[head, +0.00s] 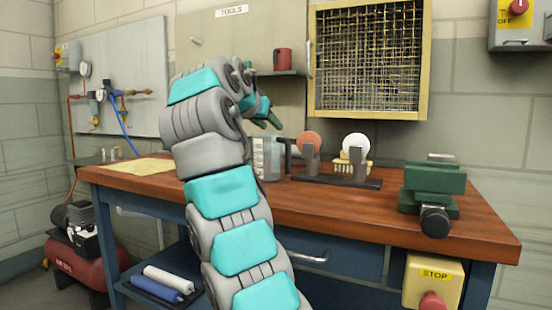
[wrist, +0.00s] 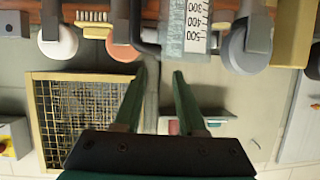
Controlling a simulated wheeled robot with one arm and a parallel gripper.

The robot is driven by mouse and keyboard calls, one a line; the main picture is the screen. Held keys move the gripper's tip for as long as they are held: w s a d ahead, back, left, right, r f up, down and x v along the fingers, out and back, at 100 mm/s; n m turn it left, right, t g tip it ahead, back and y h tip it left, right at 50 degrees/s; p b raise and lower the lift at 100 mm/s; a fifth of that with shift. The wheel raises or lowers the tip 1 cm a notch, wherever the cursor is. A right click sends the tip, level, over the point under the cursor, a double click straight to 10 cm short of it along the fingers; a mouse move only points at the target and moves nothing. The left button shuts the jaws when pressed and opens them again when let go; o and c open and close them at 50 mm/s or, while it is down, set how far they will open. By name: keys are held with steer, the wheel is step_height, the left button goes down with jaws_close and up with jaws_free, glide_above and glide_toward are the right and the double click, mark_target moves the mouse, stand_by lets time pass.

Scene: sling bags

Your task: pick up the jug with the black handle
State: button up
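The clear jug (head: 266,160) stands on the wooden bench (head: 335,205), partly hidden behind my arm in the head view. Its black handle (head: 289,152) is on its right side. In the wrist view, which is upside down, the jug (wrist: 196,28) with its measuring marks is at the top, with the black handle (wrist: 137,28) at its left. My gripper (head: 270,117) is above the jug in the head view. In the wrist view my gripper (wrist: 160,74) has its two green fingers apart, with nothing between them, short of the jug.
A bench grinder (head: 335,180) with an orange and a white wheel stands right of the jug, with a brush (head: 350,163) behind. A green vise (head: 432,187) is farther right. A yellow-framed mesh panel (head: 422,90) hangs behind.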

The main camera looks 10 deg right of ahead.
glide_above(273, 158)
steer(key=w+d, duration=0.1)
steer(key=d, duration=0.1)
step_height(273, 158, down, 3)
steer(key=shift+f+p, duration=0.1)
steer(key=shift+p, duration=0.35)
jaws_close()
stand_by(1.1)
